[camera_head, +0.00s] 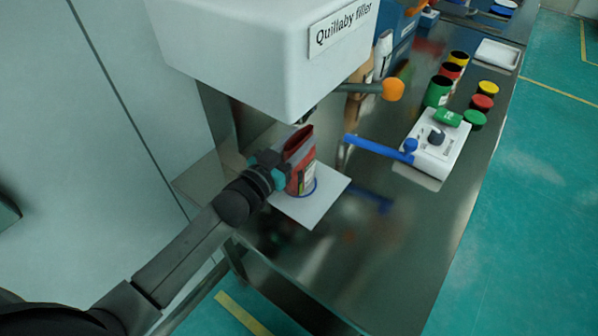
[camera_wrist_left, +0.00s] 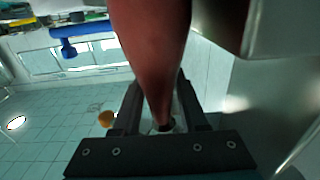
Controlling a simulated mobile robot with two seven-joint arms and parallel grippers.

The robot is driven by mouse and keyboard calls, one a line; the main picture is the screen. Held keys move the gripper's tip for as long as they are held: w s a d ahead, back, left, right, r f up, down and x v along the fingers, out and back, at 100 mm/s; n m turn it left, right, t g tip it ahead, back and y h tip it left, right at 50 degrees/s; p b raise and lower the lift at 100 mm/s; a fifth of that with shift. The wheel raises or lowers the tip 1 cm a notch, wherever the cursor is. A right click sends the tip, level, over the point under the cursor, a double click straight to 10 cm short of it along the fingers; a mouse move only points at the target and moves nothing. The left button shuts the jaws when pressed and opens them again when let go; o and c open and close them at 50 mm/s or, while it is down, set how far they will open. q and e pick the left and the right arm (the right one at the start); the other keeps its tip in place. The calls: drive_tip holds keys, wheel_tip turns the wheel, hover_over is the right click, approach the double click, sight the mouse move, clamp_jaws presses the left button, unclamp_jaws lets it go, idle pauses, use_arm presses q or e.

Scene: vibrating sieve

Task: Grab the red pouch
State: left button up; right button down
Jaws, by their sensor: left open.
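The red pouch (camera_head: 300,162) stands upright with its top open on a white square plate (camera_head: 326,200) below the white filler machine. A blue ring shows on the plate around the pouch's base. My left gripper (camera_head: 270,170) is at the pouch's left side. In the left wrist view the pouch (camera_wrist_left: 152,45) reaches down between the two fingers of my left gripper (camera_wrist_left: 158,110), which are open on either side of it. I cannot tell whether either finger touches it. My right gripper is not in view.
The white "Quillaby filler" housing (camera_head: 265,50) hangs close above the pouch. A blue lever (camera_head: 375,146) and an orange-knobbed handle (camera_head: 392,89) stick out to the right. A white control box (camera_head: 436,140) and several coloured jars and lids stand farther right. The front of the metal table (camera_head: 345,265) is clear.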

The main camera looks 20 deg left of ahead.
use_arm(q)
clamp_jaws()
idle(0.3)
idle(1.1)
